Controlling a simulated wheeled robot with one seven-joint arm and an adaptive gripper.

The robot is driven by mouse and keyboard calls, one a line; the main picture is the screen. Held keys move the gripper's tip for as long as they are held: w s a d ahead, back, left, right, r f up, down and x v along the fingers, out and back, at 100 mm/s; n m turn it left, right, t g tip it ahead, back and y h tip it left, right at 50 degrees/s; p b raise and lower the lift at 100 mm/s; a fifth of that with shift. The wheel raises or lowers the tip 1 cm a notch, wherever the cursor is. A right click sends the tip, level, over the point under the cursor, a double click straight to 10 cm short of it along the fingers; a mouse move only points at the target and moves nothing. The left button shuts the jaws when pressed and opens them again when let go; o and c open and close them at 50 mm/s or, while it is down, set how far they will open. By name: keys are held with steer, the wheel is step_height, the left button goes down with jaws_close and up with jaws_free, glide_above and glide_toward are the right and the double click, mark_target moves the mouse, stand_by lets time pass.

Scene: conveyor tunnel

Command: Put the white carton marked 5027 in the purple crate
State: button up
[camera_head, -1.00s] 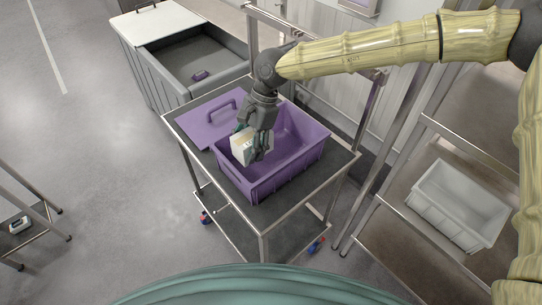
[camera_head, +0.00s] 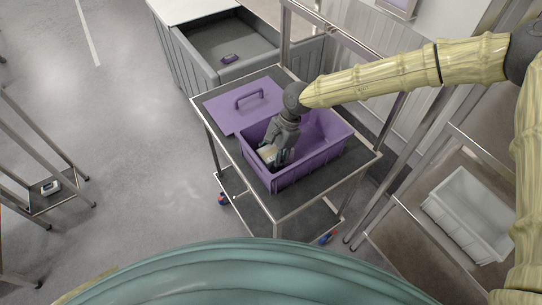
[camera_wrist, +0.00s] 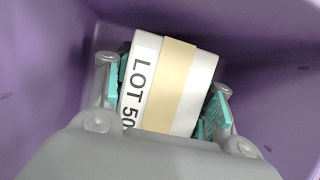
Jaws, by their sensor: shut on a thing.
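The white carton (camera_wrist: 145,85) has a tan band and the print "LOT 50"; the rest of the number is hidden by my gripper. My gripper (camera_wrist: 168,98) is shut on it, with teal pads on both sides. In the head view the carton (camera_head: 268,153) is low inside the purple crate (camera_head: 325,160), near its left end, with my gripper (camera_head: 277,150) reaching down into the crate. Purple walls surround it in the wrist view. I cannot tell whether the carton touches the crate floor.
The crate stands on a dark-topped metal cart (camera_head: 362,166). A purple lid (camera_head: 230,113) with a handle lies behind it at left. A grey bin (camera_head: 200,75) stands behind. An empty white tub (camera_head: 465,215) is on the right shelf. The crate's right part looks empty.

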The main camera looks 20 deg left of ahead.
steer(key=shift+d+f, duration=0.1)
steer(key=shift+f, duration=0.05)
steer(key=o, duration=1.5)
steer(key=b+v, duration=0.4)
steer(key=v, duration=0.8)
steer(key=shift+b, duration=0.4)
